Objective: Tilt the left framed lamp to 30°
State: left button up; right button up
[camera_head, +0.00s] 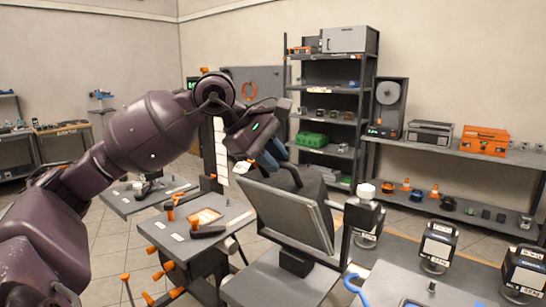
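A grey framed panel (287,213), which looks like the left framed lamp, leans back on a grey stand (283,285) in the middle of the view. Its flat face is tilted, but I cannot read the angle. My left gripper (274,158) reaches in from the left, with its blue fingers at the panel's upper back edge. The fingers overlap the dark part behind the panel, so I cannot tell whether they touch it or how far they are apart. My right gripper is not in view.
Black labelled units (438,246) stand to the right, near a blue hook-shaped piece (356,287). A tall shelf (331,100) and a long shelf with an orange case (485,140) stand behind.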

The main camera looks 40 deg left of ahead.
pick_arm(q)
jog(key=o, duration=0.3)
jog(key=shift+r, duration=0.1)
jog(key=p+v, duration=0.1)
jog(key=v, duration=0.9)
jog(key=shift+s+r+p, duration=0.2)
jog(key=shift+r+p, duration=0.05)
jog(key=shift+p, duration=0.05)
jog(key=shift+a, duration=0.15)
